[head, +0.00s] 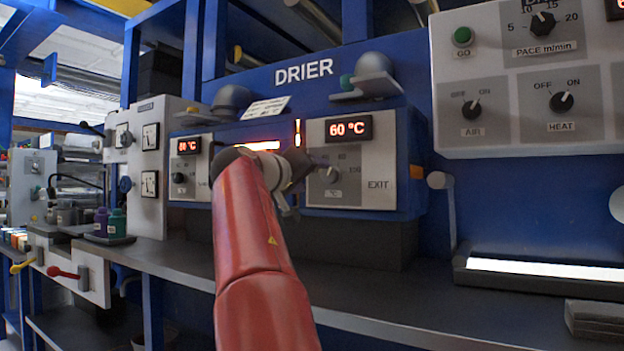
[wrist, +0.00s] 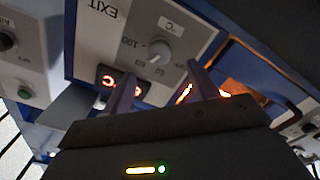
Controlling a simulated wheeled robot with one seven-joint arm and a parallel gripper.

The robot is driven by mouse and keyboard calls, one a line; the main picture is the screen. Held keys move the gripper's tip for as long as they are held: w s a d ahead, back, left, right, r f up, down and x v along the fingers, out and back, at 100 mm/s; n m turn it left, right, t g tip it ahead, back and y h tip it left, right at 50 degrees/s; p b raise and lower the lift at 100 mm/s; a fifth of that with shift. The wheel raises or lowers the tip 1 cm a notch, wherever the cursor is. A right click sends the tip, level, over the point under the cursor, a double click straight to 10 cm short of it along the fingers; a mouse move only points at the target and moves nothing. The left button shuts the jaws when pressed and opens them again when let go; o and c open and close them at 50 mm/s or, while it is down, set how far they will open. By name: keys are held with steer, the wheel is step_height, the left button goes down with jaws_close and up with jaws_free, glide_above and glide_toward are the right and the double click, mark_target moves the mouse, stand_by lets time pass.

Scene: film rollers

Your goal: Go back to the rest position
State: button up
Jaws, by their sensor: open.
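My red arm reaches up from the bottom of the head view to the drier's front. My gripper (head: 308,166) is at its end, small and partly hidden by the wrist, just left of the temperature dial (head: 331,175) on the right-hand panel. In the wrist view my gripper (wrist: 162,88) is open, its two dark fingers apart with nothing held between them. The same grey dial (wrist: 160,51) shows upside down beyond the fingertips. I cannot tell exactly how far the fingers are from it.
The blue drier cabinet (head: 258,82) stands close ahead, with a lit display (head: 348,128) reading 60 °C. A grey shelf (head: 190,263) runs below. A control box (head: 535,85) with knobs is at right. Purple and green bottles (head: 117,223) stand at left.

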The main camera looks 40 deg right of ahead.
stand_by(0.4)
steer(key=s+a+f+n+y+p, duration=0.2)
steer(key=s+a+f+y, duration=0.3)
steer(key=s+a+f, duration=0.3)
steer(key=s+a+f+n+y+p, duration=0.1)
steer(key=s+a+f+y+p, duration=0.3)
steer(key=f, duration=1.3)
steer(key=s+a+f+n+g+y+p, duration=0.1)
steer(key=s+a+f+n+y+p, duration=0.1)
steer(key=s+a+f+y+p, duration=0.2)
steer(key=s+a+f+y, duration=0.3)
steer(key=s+a+f, duration=0.5)
steer(key=a, duration=0.3)
steer(key=shift+s+f+n+y, duration=0.25)
steer(key=shift+s+n+y, duration=0.05)
steer(key=shift+s, duration=0.3)
